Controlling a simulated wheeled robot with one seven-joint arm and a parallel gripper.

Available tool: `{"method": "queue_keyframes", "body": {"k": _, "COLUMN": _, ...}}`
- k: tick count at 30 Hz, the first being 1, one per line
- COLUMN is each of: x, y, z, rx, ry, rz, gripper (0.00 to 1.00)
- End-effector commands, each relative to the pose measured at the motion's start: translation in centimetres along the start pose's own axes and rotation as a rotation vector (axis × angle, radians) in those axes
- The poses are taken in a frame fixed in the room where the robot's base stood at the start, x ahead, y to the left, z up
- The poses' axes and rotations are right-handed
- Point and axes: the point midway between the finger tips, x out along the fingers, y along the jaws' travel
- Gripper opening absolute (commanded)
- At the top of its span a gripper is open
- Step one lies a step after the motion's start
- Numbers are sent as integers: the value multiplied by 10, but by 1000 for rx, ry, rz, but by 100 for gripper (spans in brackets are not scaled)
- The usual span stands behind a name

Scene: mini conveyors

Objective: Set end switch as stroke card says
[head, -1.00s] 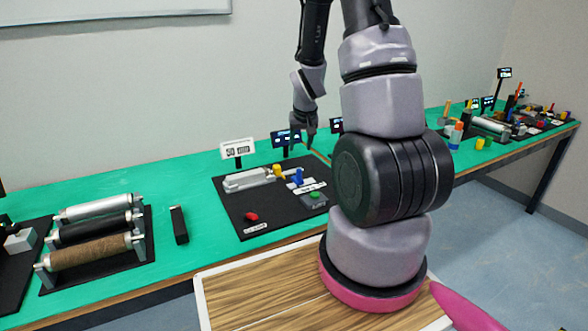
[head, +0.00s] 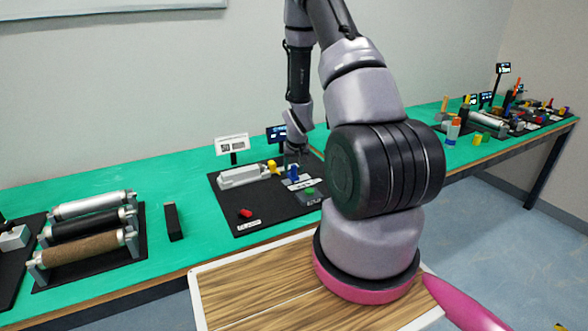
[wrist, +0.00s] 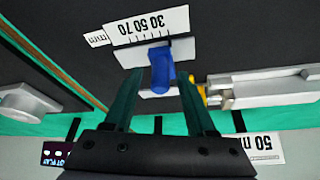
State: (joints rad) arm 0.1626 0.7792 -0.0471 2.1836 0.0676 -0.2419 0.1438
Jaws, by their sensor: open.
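The stroke card (head: 232,144), a white sign at the back of the black board, reads 50 mm; it also shows in the wrist view (wrist: 262,148). The blue end switch (head: 294,173) stands on a pale plate beside the small cylinder. In the wrist view the blue switch (wrist: 161,70) sits beside a scale plate (wrist: 150,27) marked 30, 50, 70; its exact mark is hard to tell. My gripper (wrist: 158,75) is open, with its fingers on either side of the blue switch in the picture. I cannot tell whether they touch it. In the head view my gripper (head: 293,158) is right above the switch.
A yellow piece (head: 271,166) on the silver cylinder (head: 240,176) is close beside the switch. A green button (head: 309,192) and red knob (head: 245,213) are on the board's front. A roller stand (head: 85,228) is at left. A dark display (head: 276,134) stands behind.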

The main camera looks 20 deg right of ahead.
Motion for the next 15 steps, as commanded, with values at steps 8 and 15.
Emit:
{"method": "queue_keyframes", "body": {"k": 8, "x": 4, "y": 0, "z": 0, "rx": 0, "ry": 1, "rz": 0, "gripper": 56}}
{"method": "queue_keyframes", "body": {"k": 15, "x": 4, "y": 0, "z": 0, "rx": 0, "ry": 1, "rz": 0, "gripper": 0}}
